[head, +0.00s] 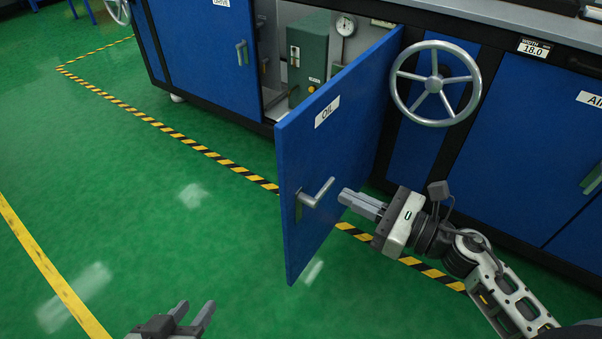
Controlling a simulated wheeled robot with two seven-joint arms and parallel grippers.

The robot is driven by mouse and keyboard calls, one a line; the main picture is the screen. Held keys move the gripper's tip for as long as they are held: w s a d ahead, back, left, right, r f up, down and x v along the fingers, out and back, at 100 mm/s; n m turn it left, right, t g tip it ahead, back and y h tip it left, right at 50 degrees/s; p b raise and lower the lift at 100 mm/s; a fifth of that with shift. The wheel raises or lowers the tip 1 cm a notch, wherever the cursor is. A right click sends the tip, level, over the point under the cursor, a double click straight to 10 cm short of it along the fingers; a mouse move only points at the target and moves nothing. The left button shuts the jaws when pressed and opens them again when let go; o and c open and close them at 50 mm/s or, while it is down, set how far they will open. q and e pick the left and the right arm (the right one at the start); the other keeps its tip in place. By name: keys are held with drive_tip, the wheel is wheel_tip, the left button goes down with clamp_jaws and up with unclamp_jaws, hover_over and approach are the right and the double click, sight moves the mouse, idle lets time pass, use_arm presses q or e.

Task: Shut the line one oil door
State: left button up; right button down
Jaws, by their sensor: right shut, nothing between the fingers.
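The oil door (335,145) is a blue panel with a white "OIL" label (327,111). It stands wide open, swung out from the cabinet on its right-hand edge. Its grey lever handle (316,194) is on the face toward me, near the free edge. My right gripper (345,196) is shut and empty, just right of the handle and in front of the door face; I cannot tell whether it touches the door. My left gripper (197,304) is at the bottom edge, fingers apart, empty, over the floor and away from the door.
The open compartment holds a green oil unit (308,55) and a round gauge (346,25). A handwheel (434,84) sticks out right of the door. A closed blue door (205,50) is on the left, an "AIR" door (570,130) on the right. The green floor at left is clear.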

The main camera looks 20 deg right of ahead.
sight(289, 168)
drive_tip(key=p+x, duration=0.1)
drive_tip(key=x, duration=1)
